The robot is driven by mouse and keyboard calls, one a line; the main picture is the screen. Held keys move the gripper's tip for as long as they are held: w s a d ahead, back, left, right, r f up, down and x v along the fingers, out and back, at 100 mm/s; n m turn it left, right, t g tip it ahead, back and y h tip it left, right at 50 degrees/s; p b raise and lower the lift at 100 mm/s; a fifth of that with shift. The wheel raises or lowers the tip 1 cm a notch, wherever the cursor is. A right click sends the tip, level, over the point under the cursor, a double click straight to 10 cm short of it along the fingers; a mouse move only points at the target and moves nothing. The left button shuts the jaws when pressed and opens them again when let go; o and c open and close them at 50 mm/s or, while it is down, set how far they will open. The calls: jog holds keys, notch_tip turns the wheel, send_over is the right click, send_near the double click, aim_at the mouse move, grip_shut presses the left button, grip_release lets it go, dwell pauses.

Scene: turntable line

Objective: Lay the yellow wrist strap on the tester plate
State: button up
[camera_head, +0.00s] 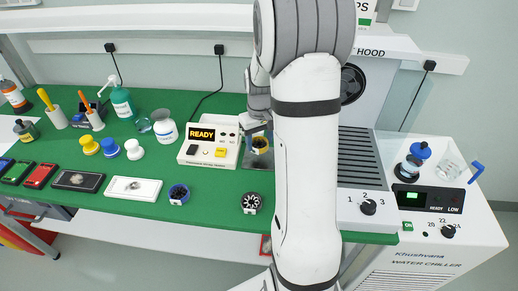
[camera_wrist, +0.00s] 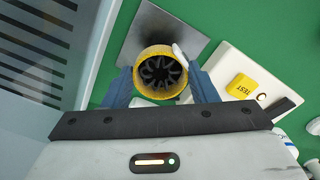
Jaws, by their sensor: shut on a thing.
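The yellow wrist strap (camera_wrist: 139,80) is a yellow ring with a dark ribbed inside. In the wrist view my gripper (camera_wrist: 160,82) has its blue fingers shut on either side of it. The strap overlaps the grey metal tester plate (camera_wrist: 150,30); I cannot tell whether it touches the plate. In the head view the strap (camera_head: 260,150) shows over the plate (camera_head: 249,163), just below my gripper (camera_head: 257,133), which my arm partly hides. The tester (camera_head: 190,151) stands directly left of the plate, its display reading READY.
A fume hood (camera_head: 365,160) stands close right of the plate. A white jar (camera_head: 165,130) and several knobbed weights are further left.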

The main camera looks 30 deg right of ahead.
aim_at(260, 143)
jog(key=shift+f, duration=2.05)
jog(key=shift+f, duration=0.2)
jog(key=o, duration=0.9)
jog(key=shift+o, duration=0.2)
